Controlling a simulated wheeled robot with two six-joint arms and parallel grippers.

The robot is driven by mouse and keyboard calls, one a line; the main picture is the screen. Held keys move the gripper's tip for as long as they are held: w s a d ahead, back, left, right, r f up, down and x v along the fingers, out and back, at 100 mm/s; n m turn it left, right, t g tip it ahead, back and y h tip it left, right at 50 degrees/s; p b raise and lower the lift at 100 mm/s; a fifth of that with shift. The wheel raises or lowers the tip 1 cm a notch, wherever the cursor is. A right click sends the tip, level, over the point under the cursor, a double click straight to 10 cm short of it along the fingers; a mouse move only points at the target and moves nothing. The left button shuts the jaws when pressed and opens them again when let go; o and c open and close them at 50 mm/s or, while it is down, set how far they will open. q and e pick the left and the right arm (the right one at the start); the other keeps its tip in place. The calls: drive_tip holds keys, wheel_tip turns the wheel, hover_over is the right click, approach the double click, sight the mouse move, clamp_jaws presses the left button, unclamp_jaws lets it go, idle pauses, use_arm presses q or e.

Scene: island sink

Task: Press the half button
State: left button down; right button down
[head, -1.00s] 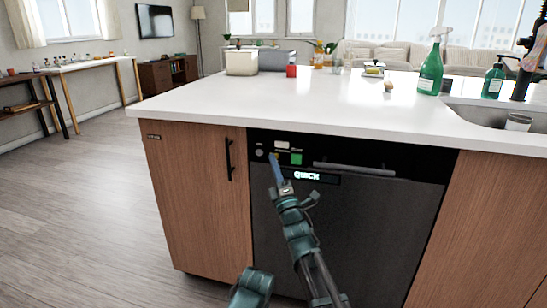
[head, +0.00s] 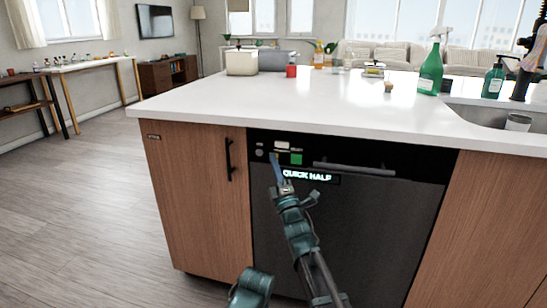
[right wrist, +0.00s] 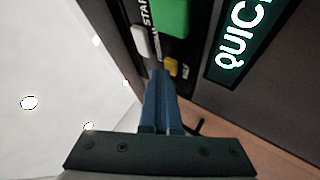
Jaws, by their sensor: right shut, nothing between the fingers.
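The dishwasher's black control panel (head: 345,160) is under the front edge of the counter. Its lit display (head: 308,177) reads "QUICK HALF". The half button is probably the small yellow button (right wrist: 172,67) at my fingertips in the right wrist view; its label is too small to read surely. My right gripper (head: 275,160) is shut and empty, with its blue fingers (right wrist: 160,95) pointing at the panel. The fingertips are at or very near the yellow button; I cannot tell if they touch. They partly cover that spot in the head view.
A green button (head: 296,159), a white button (head: 282,145) and a grey round button (head: 259,152) surround the fingertips. The dishwasher handle (head: 353,170) lies to the right. The white countertop (head: 230,108) overhangs above. Open floor (head: 90,190) is at left.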

drive_tip(key=shift+s+a, duration=0.15)
drive_tip(key=shift+s, duration=0.45)
drive_tip(key=s, duration=0.2)
drive_tip(key=s+a, duration=0.1)
drive_tip(key=s, duration=0.2)
drive_tip(key=shift+a, duration=0.15)
idle(0.6)
